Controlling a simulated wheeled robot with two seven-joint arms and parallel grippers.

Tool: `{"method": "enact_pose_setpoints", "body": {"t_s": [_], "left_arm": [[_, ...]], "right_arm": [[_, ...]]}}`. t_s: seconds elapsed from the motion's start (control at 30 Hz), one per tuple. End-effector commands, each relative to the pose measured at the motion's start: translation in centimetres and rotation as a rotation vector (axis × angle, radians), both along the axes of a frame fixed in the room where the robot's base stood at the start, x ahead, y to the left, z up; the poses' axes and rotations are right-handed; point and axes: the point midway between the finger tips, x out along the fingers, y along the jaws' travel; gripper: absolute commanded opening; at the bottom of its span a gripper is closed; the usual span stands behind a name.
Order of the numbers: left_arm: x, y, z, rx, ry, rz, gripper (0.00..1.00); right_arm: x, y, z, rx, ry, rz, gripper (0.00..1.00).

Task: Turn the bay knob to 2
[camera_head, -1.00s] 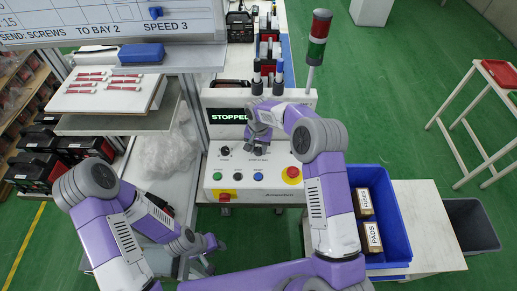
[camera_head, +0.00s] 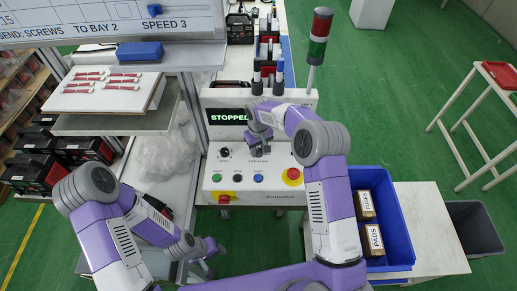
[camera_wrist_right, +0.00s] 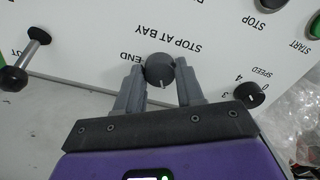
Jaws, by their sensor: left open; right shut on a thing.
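The bay knob (camera_wrist_right: 160,72) is a dark round knob with a white pointer mark, under the "STOP AT BAY" lettering in the right wrist view. Its pointer faces down toward my gripper in that view; the digits around it are mostly hidden, and "END" shows beside it. My right gripper (camera_wrist_right: 160,84) is shut on the knob, one finger on each side. In the head view my right gripper (camera_head: 259,150) is at the control panel (camera_head: 290,198) and covers the knob. My left gripper (camera_head: 212,248) is open and empty, low and left of the panel.
The screen (camera_head: 229,117) reads "STOPPED". The speed knob (camera_wrist_right: 249,95) is close beside my right gripper. A red emergency button (camera_head: 291,176) and small coloured buttons sit on the panel. The whiteboard (camera_head: 110,22) reads "TO BAY 2". A blue bin (camera_head: 391,215) stands at right.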

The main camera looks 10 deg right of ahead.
Motion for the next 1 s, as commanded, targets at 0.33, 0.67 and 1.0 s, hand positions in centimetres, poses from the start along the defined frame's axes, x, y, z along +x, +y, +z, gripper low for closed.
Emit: {"method": "enact_pose_setpoints", "body": {"t_s": [0.33, 0.67, 1.0], "left_arm": [[0.00, 0.00, -0.02, 0.000, 0.000, 0.000, 0.43], [0.00, 0.00, -0.02, 0.000, 0.000, 0.000, 0.43], [0.00, 0.00, -0.02, 0.000, 0.000, 0.000, 0.43]], "right_arm": [[0.01, 0.00, 0.07, 0.000, 0.000, 0.027, 0.07], [0.02, 0.00, 0.07, 0.000, -0.001, 0.026, 0.54], [0.02, 0.00, 0.13, 0.000, -0.001, 0.026, 0.63]]}}
